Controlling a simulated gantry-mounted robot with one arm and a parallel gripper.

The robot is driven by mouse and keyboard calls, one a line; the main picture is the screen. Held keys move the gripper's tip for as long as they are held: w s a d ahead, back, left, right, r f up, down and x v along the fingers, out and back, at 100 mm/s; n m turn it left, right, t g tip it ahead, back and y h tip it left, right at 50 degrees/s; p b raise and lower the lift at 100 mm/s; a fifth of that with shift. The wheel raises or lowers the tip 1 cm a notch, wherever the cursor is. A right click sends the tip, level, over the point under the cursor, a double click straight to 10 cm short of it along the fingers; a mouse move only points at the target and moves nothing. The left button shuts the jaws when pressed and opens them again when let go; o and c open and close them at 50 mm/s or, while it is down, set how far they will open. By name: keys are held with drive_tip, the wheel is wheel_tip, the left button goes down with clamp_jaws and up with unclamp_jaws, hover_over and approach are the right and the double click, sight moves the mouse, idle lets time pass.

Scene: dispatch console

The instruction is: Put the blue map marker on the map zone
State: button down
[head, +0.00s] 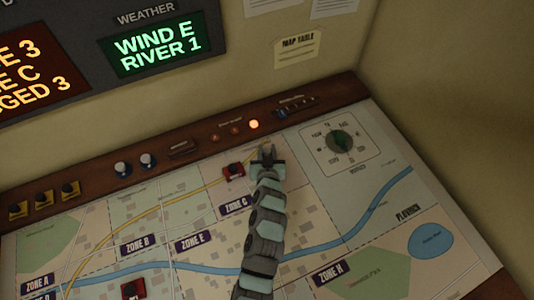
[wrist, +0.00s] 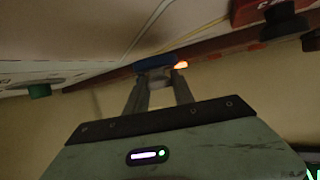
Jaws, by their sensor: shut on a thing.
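My gripper (head: 266,157) is over the upper middle of the map table (head: 310,190), just right of a red marker (head: 234,170) near the Zone C label. In the wrist view my gripper (wrist: 158,72) is shut on a blue piece, the blue map marker (wrist: 155,62), held between the fingertips. I cannot make the marker out in the head view, where the gripper covers it. The map has printed zones, with labels for Zone A (head: 38,282), Zone B (head: 135,242), Zone C (head: 235,206), Zone E (head: 193,241) and Zone H (head: 328,271).
Another red marker (head: 131,289) stands at the lower left. A green dial (head: 340,142) is right of my gripper. White-topped knobs (head: 122,168), yellow-based switches (head: 44,198) and a lit orange lamp (head: 253,124) line the brown back rail (head: 205,142). Much of the map is clear.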

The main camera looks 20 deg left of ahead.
drive_tip(key=shift+f, duration=1.15)
drive_tip(key=shift+f, duration=0.2)
drive_tip(key=c, duration=1.1)
unclamp_jaws()
drive_tip(key=shift+o, duration=0.2)
drive_tip(key=shift+r, duration=0.1)
